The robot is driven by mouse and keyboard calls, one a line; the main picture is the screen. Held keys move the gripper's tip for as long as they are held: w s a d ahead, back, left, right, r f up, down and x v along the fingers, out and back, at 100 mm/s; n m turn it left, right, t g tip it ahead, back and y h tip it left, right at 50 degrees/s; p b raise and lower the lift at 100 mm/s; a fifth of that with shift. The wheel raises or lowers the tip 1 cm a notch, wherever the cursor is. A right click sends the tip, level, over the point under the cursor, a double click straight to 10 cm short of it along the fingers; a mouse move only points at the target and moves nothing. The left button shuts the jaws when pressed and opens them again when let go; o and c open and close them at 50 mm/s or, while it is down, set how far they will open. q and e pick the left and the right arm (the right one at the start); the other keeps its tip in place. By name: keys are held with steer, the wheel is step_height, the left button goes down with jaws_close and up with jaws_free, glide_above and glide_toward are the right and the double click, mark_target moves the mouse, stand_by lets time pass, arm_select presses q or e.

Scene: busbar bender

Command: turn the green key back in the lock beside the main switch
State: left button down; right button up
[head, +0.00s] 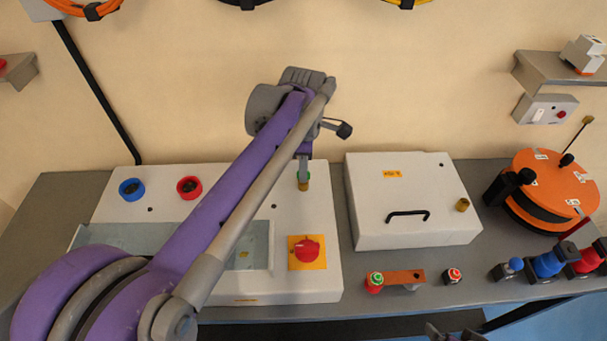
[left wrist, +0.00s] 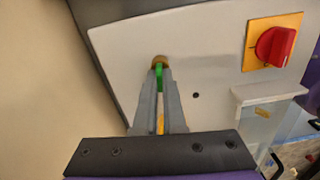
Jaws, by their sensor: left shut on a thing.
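My left gripper (head: 304,168) reaches over the white panel and is shut on the green key. In the left wrist view the green key (left wrist: 159,77) shows between the fingertips of the gripper (left wrist: 160,72), its far end at the brass lock (left wrist: 159,60). The brass lock (head: 303,186) also shows in the head view, just below the fingertips. The main switch, a red knob (head: 307,249) on a yellow plate, sits nearer on the same panel; it also shows in the left wrist view (left wrist: 274,46). A dark piece of my right gripper (head: 452,334) shows at the bottom edge.
A white lidded box (head: 404,215) with a black handle stands to the right. Blue (head: 131,189) and red (head: 189,187) round controls sit on the panel at left. An orange drum (head: 548,180) and several small coloured parts stand at far right.

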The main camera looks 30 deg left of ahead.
arm_select(q)
steer(key=shift+n, duration=0.3)
steer(key=shift+n, duration=0.9)
steer(key=c, duration=0.9)
jaws_free()
step_height(320, 180, up, 11)
steer(key=shift+f+p, duration=0.1)
steer(key=shift+p, duration=0.4)
